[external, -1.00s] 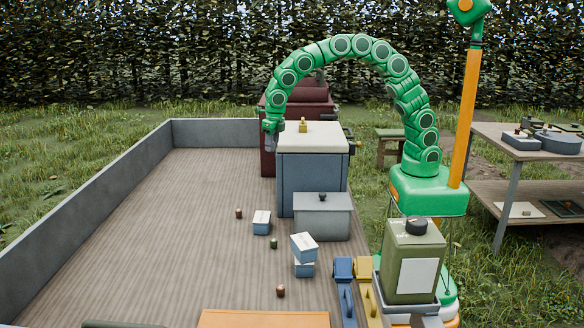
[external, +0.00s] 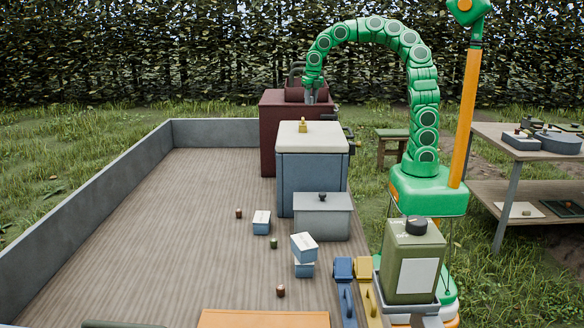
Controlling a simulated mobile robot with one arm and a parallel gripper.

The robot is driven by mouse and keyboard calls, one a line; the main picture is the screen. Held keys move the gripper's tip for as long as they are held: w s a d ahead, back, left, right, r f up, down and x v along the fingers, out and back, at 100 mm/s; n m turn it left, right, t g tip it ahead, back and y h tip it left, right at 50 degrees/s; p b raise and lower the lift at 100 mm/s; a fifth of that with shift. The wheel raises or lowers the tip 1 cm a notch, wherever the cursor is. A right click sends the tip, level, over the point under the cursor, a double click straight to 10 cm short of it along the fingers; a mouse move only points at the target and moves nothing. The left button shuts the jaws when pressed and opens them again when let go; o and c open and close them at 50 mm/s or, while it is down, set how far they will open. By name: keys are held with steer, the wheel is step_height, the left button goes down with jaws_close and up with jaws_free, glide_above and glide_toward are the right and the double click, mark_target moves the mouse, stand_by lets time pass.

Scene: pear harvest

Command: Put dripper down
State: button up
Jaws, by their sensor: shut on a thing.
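My gripper (external: 313,96) points down at the end of the green arched arm, in front of the dark red handled thing on the dark red cabinet. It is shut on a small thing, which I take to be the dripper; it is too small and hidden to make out. I cannot tell whether it touches the cabinet top.
The dark red cabinet (external: 268,135) stands behind a blue-grey box with a cream lid (external: 318,138) and brass piece (external: 303,126). The deck's left side (external: 150,220) is clear.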

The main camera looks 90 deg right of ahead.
steer(key=s+d, duration=0.2)
steer(key=s, duration=0.1)
glide_above(290, 125)
steer(key=a, duration=0.1)
steer(key=f, duration=0.9)
steer(key=shift+s+a, duration=0.15)
steer(key=shift+s, duration=0.1)
steer(key=shift+w+f, duration=0.1)
steer(key=shift+f, duration=1.6)
steer(key=shift+f, duration=0.1)
steer(key=o, duration=1)
